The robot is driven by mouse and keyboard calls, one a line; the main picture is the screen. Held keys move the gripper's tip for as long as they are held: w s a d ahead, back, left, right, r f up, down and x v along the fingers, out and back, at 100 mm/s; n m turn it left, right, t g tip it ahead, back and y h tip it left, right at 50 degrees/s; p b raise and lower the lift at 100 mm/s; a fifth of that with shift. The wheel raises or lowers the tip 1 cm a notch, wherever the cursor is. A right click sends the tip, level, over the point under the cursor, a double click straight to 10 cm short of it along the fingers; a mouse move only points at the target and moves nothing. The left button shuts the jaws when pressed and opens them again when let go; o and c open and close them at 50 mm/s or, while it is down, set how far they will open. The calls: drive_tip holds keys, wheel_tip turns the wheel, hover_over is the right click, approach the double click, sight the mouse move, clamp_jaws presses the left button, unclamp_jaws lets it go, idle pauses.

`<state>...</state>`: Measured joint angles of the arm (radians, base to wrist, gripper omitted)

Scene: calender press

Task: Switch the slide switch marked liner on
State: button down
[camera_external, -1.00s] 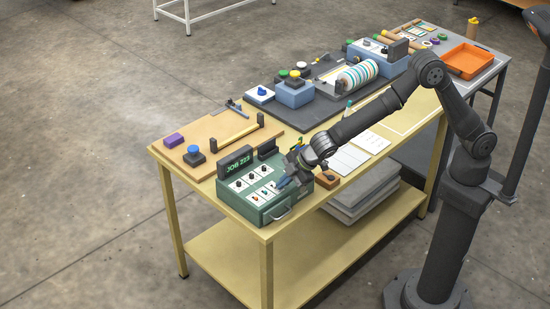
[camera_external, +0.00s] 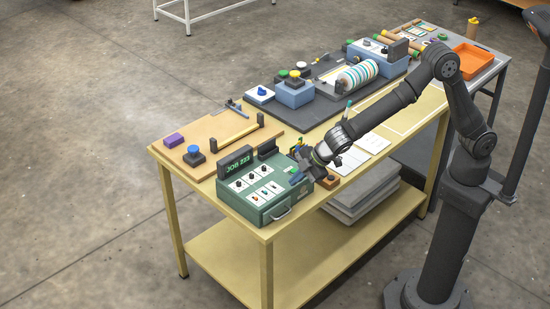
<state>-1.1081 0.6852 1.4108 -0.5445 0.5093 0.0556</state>
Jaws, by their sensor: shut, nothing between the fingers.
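A green control box (camera_external: 272,208) stands at the near end of the yellow table. Its sloped top carries several white plates (camera_external: 264,189) with small knobs and switches. The labels are too small to read, so I cannot tell which plate is marked liner or how its switch is set. A display (camera_external: 238,163) at the back of the box reads JOB 223. My gripper (camera_external: 294,181) is shut and empty, at the right edge of the box top, to the right of the plates. Whether it touches the box I cannot tell.
A wooden board with a blue button (camera_external: 194,155) and a purple block (camera_external: 174,140) lies left of the box. A small wooden block (camera_external: 328,179) sits close to the right of my gripper. White sheets (camera_external: 352,158) lie farther right. The press with a striped roll (camera_external: 358,75) stands farther back.

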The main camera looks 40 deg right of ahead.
drive_tip(key=v, duration=0.6)
drive_tip(key=shift+f, duration=0.1)
drive_tip(key=x, duration=0.9)
drive_tip(key=shift+s+a+f, duration=0.15)
drive_tip(key=shift+s+f, duration=0.15)
drive_tip(key=shift+f, duration=0.1)
drive_tip(key=shift+s+v, duration=0.25)
drive_tip(key=shift+v, duration=2.25)
drive_tip(key=shift+a+f, duration=0.1)
drive_tip(key=shift+f, duration=0.05)
